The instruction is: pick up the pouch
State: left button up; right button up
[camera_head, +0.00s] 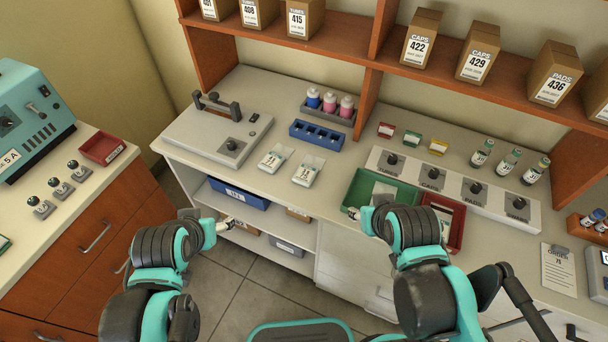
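Two small pale pouches with printed labels lie side by side on the counter, the left pouch (275,158) and the right pouch (308,171). A flat pale item (383,191) lies in the green tray (408,193); I cannot tell whether it is a pouch. My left gripper (229,224) is in front of the counter, below its top edge and near the shelf, apart from the pouches. My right gripper (353,212) is at the front left corner of the green tray, right of and nearer than the pouches. Both grippers' fingers are too small to read.
A blue rack (317,135) and a holder with several bottles (328,105) stand behind the pouches. A grey device with a handle (217,132) is to their left. A red tray (456,222) adjoins the green one. The counter in front of the pouches is clear.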

aim_at(305, 176)
jog(key=i+j+z, duration=0.1)
jog(key=j, duration=0.25)
jog(key=i+j+z, duration=0.1)
jog(key=j, duration=0.25)
jog(key=i+j+z, duration=0.15)
jog(key=j, duration=0.25)
jog(key=i+j+z, duration=0.1)
jog(key=j, duration=0.25)
jog(key=i+j+z, duration=0.1)
jog(key=j, duration=0.3)
jog(key=i, duration=0.05)
